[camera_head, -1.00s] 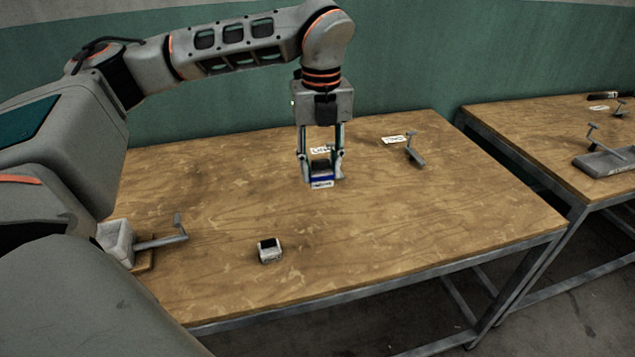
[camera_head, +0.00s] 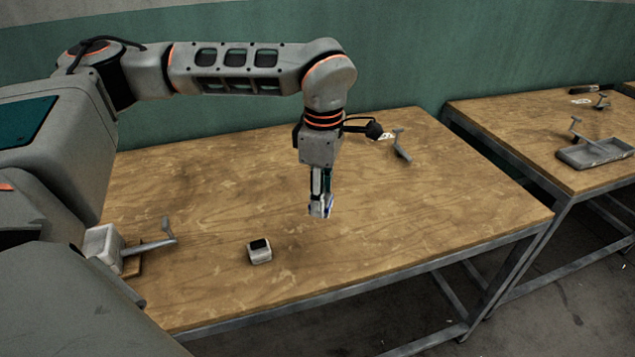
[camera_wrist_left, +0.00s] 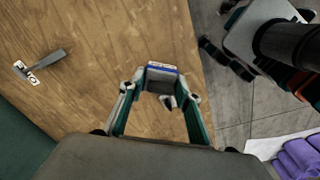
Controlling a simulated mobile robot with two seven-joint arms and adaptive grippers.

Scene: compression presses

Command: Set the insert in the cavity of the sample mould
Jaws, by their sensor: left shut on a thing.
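My left gripper (camera_head: 321,203) is seen nearly edge-on above the middle of the wooden table. It is shut on a small block, apparently the insert (camera_wrist_left: 162,71), which has a blue stripe along its edge. In the head view the fingers hide most of this block. The sample mould (camera_head: 259,252), a small pale block with a dark top, stands on the table to the left of the gripper and nearer the front edge, apart from it. A small pale object past the held block in the wrist view may be the mould, partly hidden. My right gripper is not in view.
A pale block with a grey lever (camera_head: 162,235) stands at the table's left side. Another grey lever piece (camera_head: 402,147) stands at the back right, near a white label. A second table (camera_head: 520,130) holds a grey tray (camera_head: 590,155). The table around the mould is clear.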

